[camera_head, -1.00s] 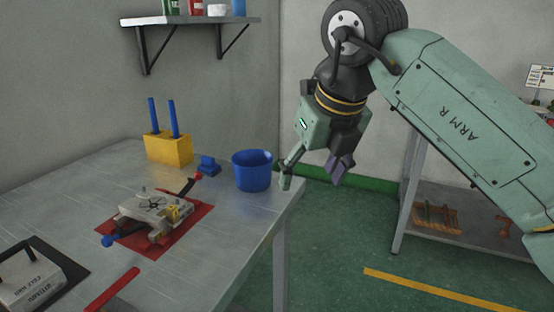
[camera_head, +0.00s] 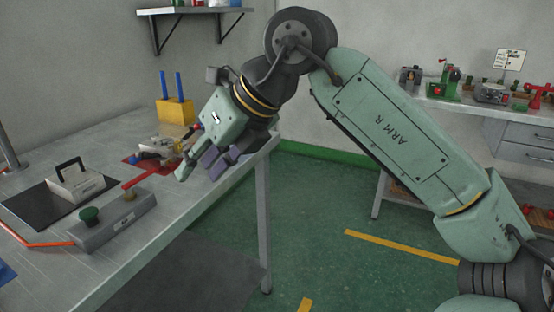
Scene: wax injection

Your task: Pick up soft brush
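No thing in view is plainly a soft brush. Two blue upright handles (camera_head: 171,85) stand in a yellow block (camera_head: 174,112) at the back of the metal table; I cannot tell whether either belongs to a brush. My gripper (camera_head: 198,178) hangs tilted down over the table's right edge, in front and to the right of the yellow block. Its fingers are spread apart with nothing seen between them. The blue cup and small blue object at the back are now hidden behind my gripper.
A mold on a red mat (camera_head: 133,161) lies partly behind my gripper. Nearer are a handled metal block (camera_head: 77,186) on a black plate and a grey button box (camera_head: 117,222). A wall shelf (camera_head: 190,12) hangs above. Floor to the right is open.

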